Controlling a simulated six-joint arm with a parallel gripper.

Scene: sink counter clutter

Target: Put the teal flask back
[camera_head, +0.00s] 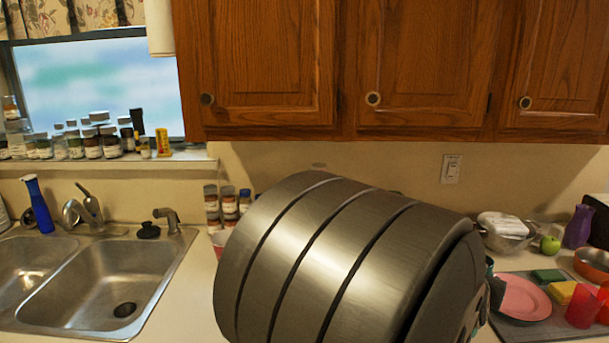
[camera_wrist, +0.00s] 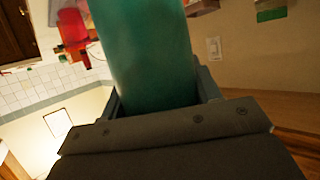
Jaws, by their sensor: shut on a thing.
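The teal flask (camera_wrist: 148,50) fills the upper middle of the wrist view. My gripper (camera_wrist: 163,105) is shut on it, with a dark jaw on each side of its lower visible part. The flask's far end runs out of the top of the wrist view. In the head view my large grey arm link covers the middle of the counter, and I cannot make out the flask or the jaws clearly behind it.
At right in the head view are a dark mat (camera_head: 535,331) with a pink plate (camera_head: 522,298), red cup (camera_head: 582,306) and sponges (camera_head: 560,292). Behind are a bowl (camera_head: 507,240), green apple (camera_head: 550,245) and purple bottle (camera_head: 578,228). The sink (camera_head: 95,285) is left.

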